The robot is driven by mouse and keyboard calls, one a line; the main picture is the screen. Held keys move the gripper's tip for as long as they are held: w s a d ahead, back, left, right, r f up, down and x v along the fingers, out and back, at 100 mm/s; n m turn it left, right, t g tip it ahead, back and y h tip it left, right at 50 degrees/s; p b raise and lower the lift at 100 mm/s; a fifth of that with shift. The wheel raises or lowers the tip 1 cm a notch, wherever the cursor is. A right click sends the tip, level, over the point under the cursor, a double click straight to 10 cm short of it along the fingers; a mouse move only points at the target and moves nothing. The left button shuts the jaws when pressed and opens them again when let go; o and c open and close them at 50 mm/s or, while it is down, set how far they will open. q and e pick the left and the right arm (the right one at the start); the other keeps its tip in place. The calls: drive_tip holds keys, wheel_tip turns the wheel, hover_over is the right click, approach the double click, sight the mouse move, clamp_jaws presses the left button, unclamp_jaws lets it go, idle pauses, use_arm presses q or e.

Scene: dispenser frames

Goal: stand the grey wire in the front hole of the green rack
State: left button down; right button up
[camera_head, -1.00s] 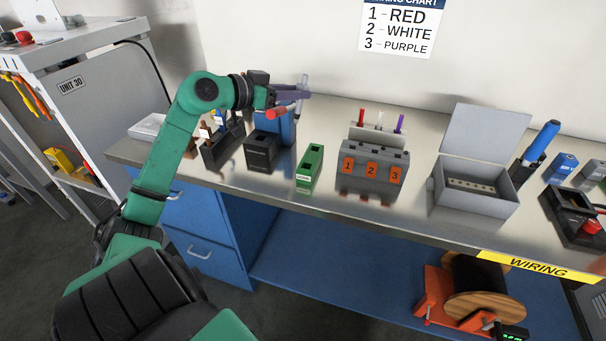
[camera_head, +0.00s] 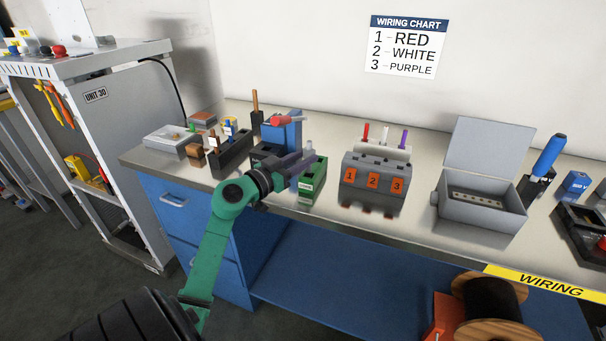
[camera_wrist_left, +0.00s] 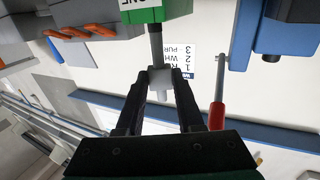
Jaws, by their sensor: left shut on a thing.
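The green rack (camera_head: 313,185) is a small upright block with a white label near the front edge of the bench. It also shows at the top of the left wrist view (camera_wrist_left: 178,10). My left gripper (camera_head: 300,160) is at the rack's left side, low over it, and shut on the grey wire (camera_head: 309,147), which stands roughly upright. In the left wrist view the wire's pale grey part (camera_wrist_left: 160,80) sits between the fingertips, and a darker stem runs to the green rack. Whether the stem is inside a hole is hidden. My right gripper is out of view.
A blue holder (camera_head: 291,128) with a red-ended tool and a black block (camera_head: 264,151) stand left of the rack. A grey numbered block (camera_head: 375,188) stands to its right, then an open grey box (camera_head: 483,209). Some bench is bare between rack and numbered block.

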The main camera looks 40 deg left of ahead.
use_arm(q)
wheel_tip(320, 180, down, 2)
drive_tip(key=shift+f, duration=0.25)
drive_tip(key=shift+r, duration=0.1)
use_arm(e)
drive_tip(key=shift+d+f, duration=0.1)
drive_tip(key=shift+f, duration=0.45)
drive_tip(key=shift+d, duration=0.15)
use_arm(q)
drive_tip(key=c, duration=0.5)
unclamp_jaws()
drive_tip(key=shift+c, duration=0.2)
drive_tip(key=s, duration=1.2)
drive_tip(key=shift+a+b, duration=0.3)
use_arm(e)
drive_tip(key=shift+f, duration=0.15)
